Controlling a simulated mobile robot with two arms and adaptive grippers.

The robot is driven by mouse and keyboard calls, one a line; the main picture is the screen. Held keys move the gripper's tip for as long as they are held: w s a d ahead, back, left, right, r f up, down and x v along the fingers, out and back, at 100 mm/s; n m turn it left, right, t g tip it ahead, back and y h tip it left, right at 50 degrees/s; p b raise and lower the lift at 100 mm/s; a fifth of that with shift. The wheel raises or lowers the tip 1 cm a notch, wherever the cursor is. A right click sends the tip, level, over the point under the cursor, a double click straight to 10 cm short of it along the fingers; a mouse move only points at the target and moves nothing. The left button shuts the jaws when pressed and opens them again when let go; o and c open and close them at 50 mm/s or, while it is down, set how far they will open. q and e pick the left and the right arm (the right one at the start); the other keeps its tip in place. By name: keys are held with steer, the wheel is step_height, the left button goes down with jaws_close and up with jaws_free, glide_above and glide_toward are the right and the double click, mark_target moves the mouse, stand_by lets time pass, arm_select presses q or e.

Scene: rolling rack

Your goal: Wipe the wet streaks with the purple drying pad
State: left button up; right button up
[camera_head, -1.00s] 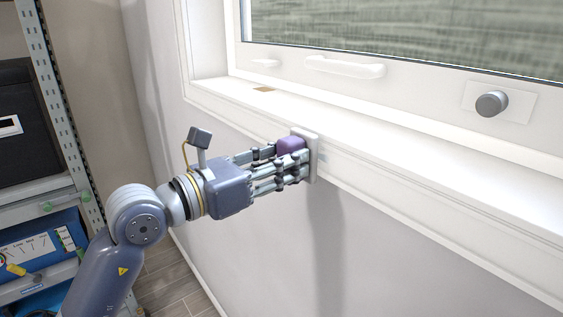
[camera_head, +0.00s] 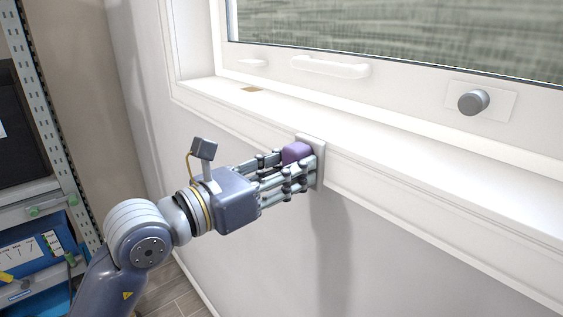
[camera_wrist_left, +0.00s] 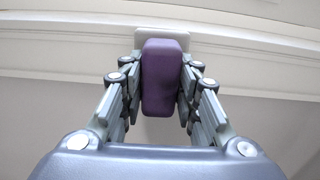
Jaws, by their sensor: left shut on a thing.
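The purple drying pad has a purple grip block (camera_head: 297,152) on a pale flat plate (camera_head: 318,160). My left gripper (camera_head: 302,176) is shut on the purple block. The plate is against, or very close to, the white trim under the window sill. In the left wrist view the purple block (camera_wrist_left: 161,80) stands between the fingers of my left gripper (camera_wrist_left: 162,95), with the pale plate (camera_wrist_left: 150,38) beyond it at the trim. I make out no wet streaks now; any behind the pad are hidden. My right gripper is not in view.
The white sill (camera_head: 400,135) runs above the pad, with a small tan piece (camera_head: 251,89) on it. A round grey knob (camera_head: 473,102) and a white handle (camera_head: 330,67) are on the window frame. A metal rack (camera_head: 45,130) stands at the left.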

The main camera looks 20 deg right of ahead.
arm_select(q)
steer(key=shift+d, duration=0.15)
steer(key=w, duration=0.1)
steer(key=w+a+b, duration=0.1)
steer(key=w, duration=0.1)
steer(key=shift+w+a, duration=0.15)
steer(key=shift+w, duration=0.15)
steer(key=shift+a, duration=0.1)
stand_by(0.3)
steer(key=shift+b+v, duration=0.95)
steer(key=shift+v, duration=1.8)
